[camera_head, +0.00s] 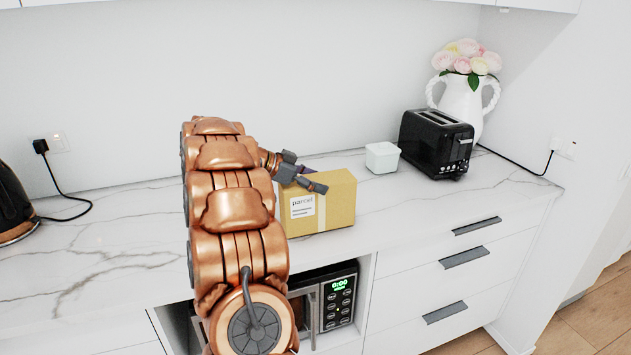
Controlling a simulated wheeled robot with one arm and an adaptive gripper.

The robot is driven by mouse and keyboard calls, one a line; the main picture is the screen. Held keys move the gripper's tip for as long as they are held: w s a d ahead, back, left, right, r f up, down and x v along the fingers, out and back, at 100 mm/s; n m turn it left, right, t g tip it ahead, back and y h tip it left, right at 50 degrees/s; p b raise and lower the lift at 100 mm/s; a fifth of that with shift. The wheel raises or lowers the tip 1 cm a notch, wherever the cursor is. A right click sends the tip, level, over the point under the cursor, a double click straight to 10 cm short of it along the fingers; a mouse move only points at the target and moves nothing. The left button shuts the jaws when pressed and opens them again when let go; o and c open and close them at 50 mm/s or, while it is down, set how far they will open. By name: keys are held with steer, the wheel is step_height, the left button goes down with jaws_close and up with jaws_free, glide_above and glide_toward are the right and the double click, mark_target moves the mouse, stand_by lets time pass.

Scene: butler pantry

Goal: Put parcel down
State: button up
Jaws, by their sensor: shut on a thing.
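The parcel (335,204) is a tan cardboard box with a white label reading "parcel" and a pale tape strip. It is upright at the front of the white marble-look countertop (120,240). I cannot tell whether its base touches the counter. My gripper (303,180) is at the top of the parcel, shut on it, with dark grey fingers over its upper edge.
A small white box (382,157) stands right of the parcel, then a black toaster (436,143) and a white flower vase (463,103). A black kettle (13,205) is at the far left. A microwave (338,302) sits below the counter. The left counter is mostly clear.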

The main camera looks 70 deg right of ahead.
steer(key=shift+f, duration=0.1)
steer(key=o, duration=1.8)
steer(key=shift+c, duration=0.2)
steer(key=b+v, duration=0.1)
steer(key=v, duration=0.9)
steer(key=shift+w+a, duration=0.15)
steer(key=shift+v, duration=0.85)
